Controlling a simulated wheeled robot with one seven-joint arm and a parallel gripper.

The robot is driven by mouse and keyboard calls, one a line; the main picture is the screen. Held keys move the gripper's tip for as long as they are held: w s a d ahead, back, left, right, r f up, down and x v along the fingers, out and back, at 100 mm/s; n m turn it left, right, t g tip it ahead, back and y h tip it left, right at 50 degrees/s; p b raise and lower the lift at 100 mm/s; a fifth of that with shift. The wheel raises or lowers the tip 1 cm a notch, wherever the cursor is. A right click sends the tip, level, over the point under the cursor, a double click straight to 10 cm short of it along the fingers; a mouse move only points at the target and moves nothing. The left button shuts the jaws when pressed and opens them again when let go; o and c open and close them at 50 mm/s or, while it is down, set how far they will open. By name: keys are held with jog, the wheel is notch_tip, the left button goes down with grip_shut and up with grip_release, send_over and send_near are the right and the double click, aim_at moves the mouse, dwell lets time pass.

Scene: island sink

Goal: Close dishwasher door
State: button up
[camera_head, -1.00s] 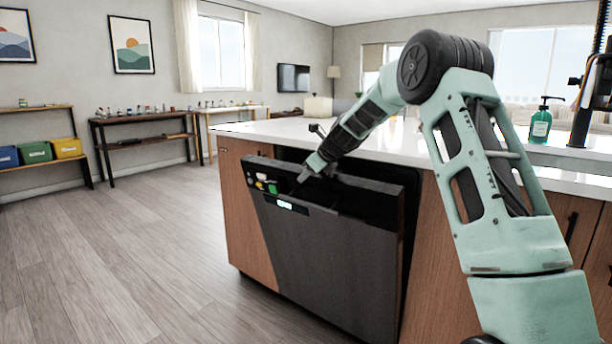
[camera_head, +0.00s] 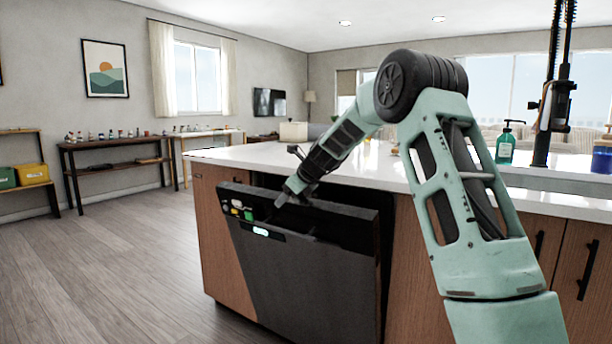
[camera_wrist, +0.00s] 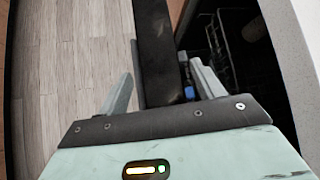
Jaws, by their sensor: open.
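The dishwasher door (camera_head: 310,280) is dark grey and tilted partly open from the wooden island, with its top edge leaning out. A lit display and coloured buttons show near its top left. My gripper (camera_head: 287,195) is at the door's top edge. In the wrist view, my gripper (camera_wrist: 160,85) is open, with one finger on each side of the dark door edge (camera_wrist: 155,50). I cannot tell whether either finger touches it. Part of a dark rack (camera_wrist: 228,50) shows inside the dishwasher, right of the door edge.
The white countertop (camera_head: 400,170) overhangs the dishwasher; its edge (camera_wrist: 295,60) is close on the right in the wrist view. A soap bottle (camera_head: 505,145) and a black faucet (camera_head: 548,110) stand on the island. The wooden floor (camera_head: 120,270) at left is clear.

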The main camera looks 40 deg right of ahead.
jog(key=p+v, duration=0.2)
jog(key=v, duration=1.2)
jog(key=shift+s+r, duration=0.3)
jog(key=shift+c, duration=0.4)
